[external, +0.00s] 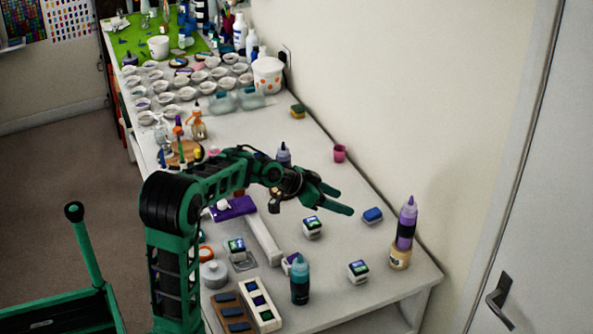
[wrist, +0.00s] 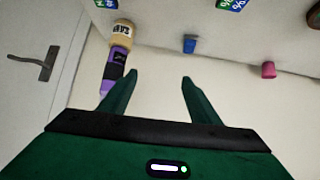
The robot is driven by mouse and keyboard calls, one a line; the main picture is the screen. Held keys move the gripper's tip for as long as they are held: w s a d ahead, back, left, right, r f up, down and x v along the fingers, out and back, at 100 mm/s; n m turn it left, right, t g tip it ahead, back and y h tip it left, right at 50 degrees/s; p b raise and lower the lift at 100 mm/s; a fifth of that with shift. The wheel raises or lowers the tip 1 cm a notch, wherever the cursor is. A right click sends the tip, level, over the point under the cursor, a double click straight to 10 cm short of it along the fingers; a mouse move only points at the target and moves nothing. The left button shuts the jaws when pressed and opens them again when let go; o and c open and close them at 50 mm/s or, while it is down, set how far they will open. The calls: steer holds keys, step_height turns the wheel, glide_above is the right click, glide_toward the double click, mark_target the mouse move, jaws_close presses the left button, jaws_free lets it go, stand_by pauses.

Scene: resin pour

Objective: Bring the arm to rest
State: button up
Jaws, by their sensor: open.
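My green arm reaches out over the white table (external: 330,292) from the left in the external view. My gripper (external: 346,201) is open and empty, held above the table. In the wrist view its two green fingers (wrist: 158,82) stand well apart with only wall between them. A purple bottle (external: 406,222) stands in a tan holder near the wall, to the right of the gripper. It also shows in the wrist view (wrist: 117,60), just beyond the left finger; I cannot tell the exact gap.
A blue block (external: 372,215), a pink cup (external: 339,153) and small labelled blocks (external: 312,228) lie around the gripper. A teal bottle (external: 300,281) stands near the front edge. Many white cups (external: 198,76) crowd the far end. The wall and a door (external: 540,200) bound the right.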

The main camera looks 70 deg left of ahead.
steer(key=s+d+f+m+g+h, duration=0.15)
steer(key=s+d, duration=0.25)
steer(key=d, duration=0.6)
steer(key=s+d+f+m+g, duration=0.1)
steer(key=s+d+f+g, duration=0.3)
steer(key=d, duration=0.6)
steer(key=s+d+f+m+g+h, duration=0.1)
steer(key=s+d, duration=0.4)
steer(key=d, duration=0.5)
steer(key=s+d+f+m+g+y, duration=0.1)
steer(key=s+d+f+g, duration=0.1)
steer(key=s, duration=1)
steer(key=s+d+f+m+g+y, duration=0.1)
steer(key=s+d+f+g+y, duration=0.1)
steer(key=s, duration=1)
steer(key=shift+d+f+m, duration=0.35)
steer(key=shift+d+f, duration=0.3)
steer(key=shift+d, duration=0.6)
steer(key=shift+y, duration=0.25)
steer(key=shift+w+f, duration=0.25)
steer(key=shift+w, duration=0.35)
